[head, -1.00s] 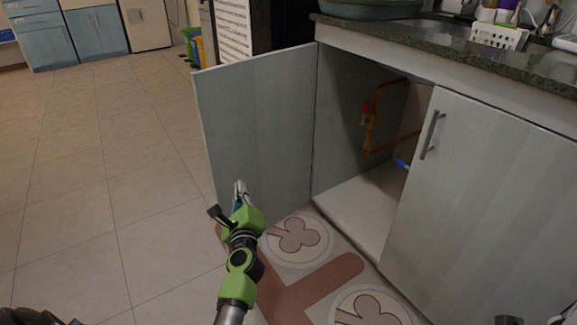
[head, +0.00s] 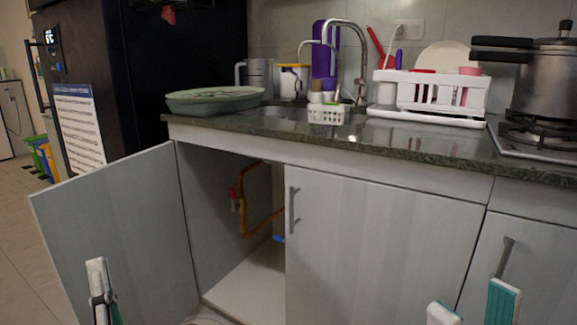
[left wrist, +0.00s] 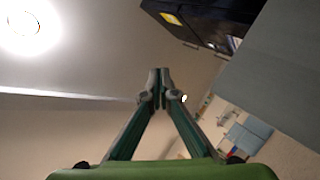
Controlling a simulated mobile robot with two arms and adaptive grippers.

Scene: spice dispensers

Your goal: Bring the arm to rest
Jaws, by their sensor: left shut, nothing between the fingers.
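My left gripper (head: 98,275) is at the lower left of the head view, in front of the open cabinet door (head: 125,225). It points upward. In the left wrist view its fingertips (left wrist: 160,78) meet with nothing between them. My right gripper (head: 472,300) shows at the bottom right edge of the head view, in front of the closed cabinet door (head: 370,245). Its two fingers are spread apart with nothing seen between them. Most of both arms is out of the head view.
The cabinet interior (head: 250,280) holds an orange pipe (head: 246,215). Above it, the dark countertop (head: 400,145) carries a green basin (head: 214,100), a white dish rack (head: 430,95) and a pressure cooker (head: 545,80) on the stove. Free floor (head: 20,225) lies at the left.

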